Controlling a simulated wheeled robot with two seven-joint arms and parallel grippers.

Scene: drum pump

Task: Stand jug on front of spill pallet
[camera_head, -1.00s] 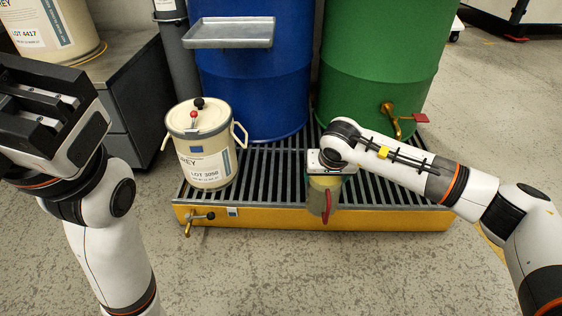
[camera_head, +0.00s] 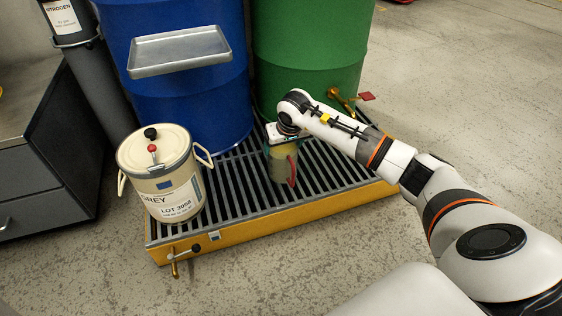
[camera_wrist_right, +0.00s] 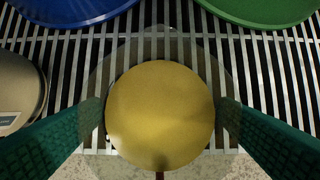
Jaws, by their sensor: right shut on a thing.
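The jug (camera_head: 279,168), pale yellowish with a red handle, is upright over the front part of the spill pallet's grating. I cannot tell whether its base touches the slats. The spill pallet (camera_head: 300,217) has a yellow front wall and a dark slatted top. My right gripper (camera_head: 284,140) is shut on the jug from above. In the right wrist view, its green fingers (camera_wrist_right: 160,115) are on either side of the jug's round yellow top (camera_wrist_right: 160,112). The handle points toward the front edge. My left gripper is out of view.
A cream GREY can (camera_head: 165,180) stands on the pallet's left. A blue drum (camera_head: 185,105) and a green drum (camera_head: 310,60) stand behind. A metal tray (camera_head: 180,50) juts out before the blue drum. A brass tap (camera_head: 174,262) sticks out at front left. Grating is bare beside the jug.

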